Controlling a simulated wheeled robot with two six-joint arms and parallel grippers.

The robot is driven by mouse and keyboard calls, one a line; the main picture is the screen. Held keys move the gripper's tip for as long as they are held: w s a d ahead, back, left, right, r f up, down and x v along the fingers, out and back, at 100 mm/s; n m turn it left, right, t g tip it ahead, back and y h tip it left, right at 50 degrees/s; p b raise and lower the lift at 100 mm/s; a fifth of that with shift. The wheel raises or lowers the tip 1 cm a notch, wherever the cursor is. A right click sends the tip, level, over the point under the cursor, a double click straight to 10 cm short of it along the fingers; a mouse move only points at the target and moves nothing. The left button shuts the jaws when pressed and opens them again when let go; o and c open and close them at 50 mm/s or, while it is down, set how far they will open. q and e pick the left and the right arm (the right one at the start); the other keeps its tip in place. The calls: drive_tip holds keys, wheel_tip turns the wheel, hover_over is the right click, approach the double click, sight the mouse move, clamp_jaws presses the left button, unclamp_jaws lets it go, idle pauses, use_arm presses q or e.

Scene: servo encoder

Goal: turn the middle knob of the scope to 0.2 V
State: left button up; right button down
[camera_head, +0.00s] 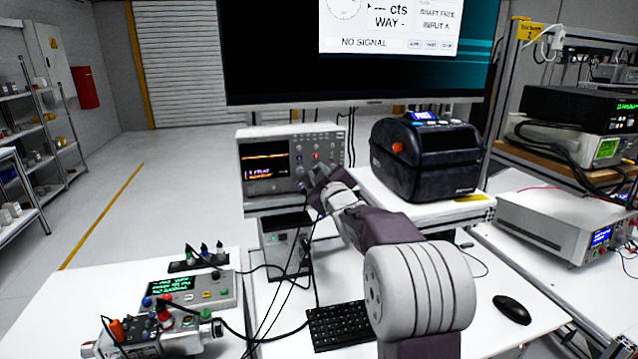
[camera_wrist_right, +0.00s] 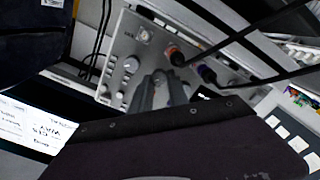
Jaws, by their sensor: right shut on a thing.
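The scope (camera_head: 246,152) is a light grey box with a dark screen on its left and knobs on its right. It stands on a shelf under the big monitor. My right gripper (camera_head: 316,184) reaches the lower right of its front panel. In the right wrist view the scope's panel (camera_wrist_right: 113,76) is tilted. My right gripper (camera_wrist_right: 158,80) is shut there on a small knob that its fingertips hide. I cannot tell for certain which knob it is. The screen text is too small to read. My left gripper is not in view.
A black label printer (camera_head: 425,160) stands right of the scope, near my right arm. Cables hang below the scope. A keyboard (camera_head: 340,323), a mouse (camera_head: 512,309) and a green-display box (camera_head: 215,290) are on the bench. In the right wrist view, dark leads cross the panel close by.

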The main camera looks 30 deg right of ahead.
drive_tip(key=shift+f+n+b, duration=0.1)
drive_tip(key=shift+n+b, duration=0.4)
drive_tip(key=shift+n, duration=0.2)
drive_tip(key=c, duration=1.5)
unclamp_jaws()
drive_tip(key=shift+c, duration=0.2)
drive_tip(key=b+v, duration=0.1)
drive_tip(key=v, duration=0.8)
